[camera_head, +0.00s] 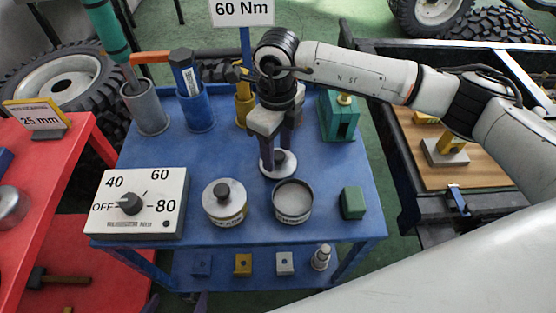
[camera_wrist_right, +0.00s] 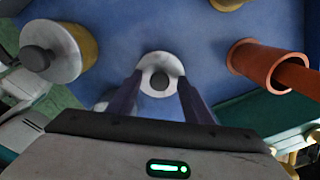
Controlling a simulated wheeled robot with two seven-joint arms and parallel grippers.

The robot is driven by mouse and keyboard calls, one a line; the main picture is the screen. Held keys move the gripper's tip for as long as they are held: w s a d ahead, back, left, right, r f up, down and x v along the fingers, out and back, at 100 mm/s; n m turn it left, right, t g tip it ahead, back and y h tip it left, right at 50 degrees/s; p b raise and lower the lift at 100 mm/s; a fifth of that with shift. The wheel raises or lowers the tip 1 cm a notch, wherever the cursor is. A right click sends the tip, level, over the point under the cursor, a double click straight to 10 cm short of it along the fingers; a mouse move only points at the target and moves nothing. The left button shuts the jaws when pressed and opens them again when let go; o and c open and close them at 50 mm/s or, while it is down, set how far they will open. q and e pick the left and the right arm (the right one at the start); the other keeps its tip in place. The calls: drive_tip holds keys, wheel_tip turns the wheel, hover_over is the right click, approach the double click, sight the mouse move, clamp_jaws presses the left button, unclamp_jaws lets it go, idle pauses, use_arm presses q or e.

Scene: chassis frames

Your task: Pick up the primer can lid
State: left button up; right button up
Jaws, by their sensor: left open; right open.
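A loose round pale lid with a grey knob (camera_head: 278,165) lies on the blue table behind an open grey can (camera_head: 293,201). Its label is too small to read. My right gripper (camera_head: 277,150) points down over this lid, open. In the right wrist view the lid (camera_wrist_right: 160,73) shows between the tips of my right gripper (camera_wrist_right: 160,84), with a gap on both sides. Another can (camera_head: 224,204), left of the open one, has a knobbed lid on. My left gripper (camera_head: 177,304) shows only as dark fingertips at the bottom edge, spread apart.
A dial box (camera_head: 140,203) stands at the table's front left and a green block (camera_head: 352,203) at its right. Cups with tools (camera_head: 198,110) stand behind. A green block-shaped holder (camera_head: 339,117) is at the back right. Small parts (camera_head: 243,265) lie on the lower shelf.

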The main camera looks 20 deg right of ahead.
drive_tip(key=shift+c, duration=0.5)
drive_tip(key=c, duration=1.1)
drive_tip(key=shift+o, duration=0.2)
drive_tip(key=shift+r, duration=0.1)
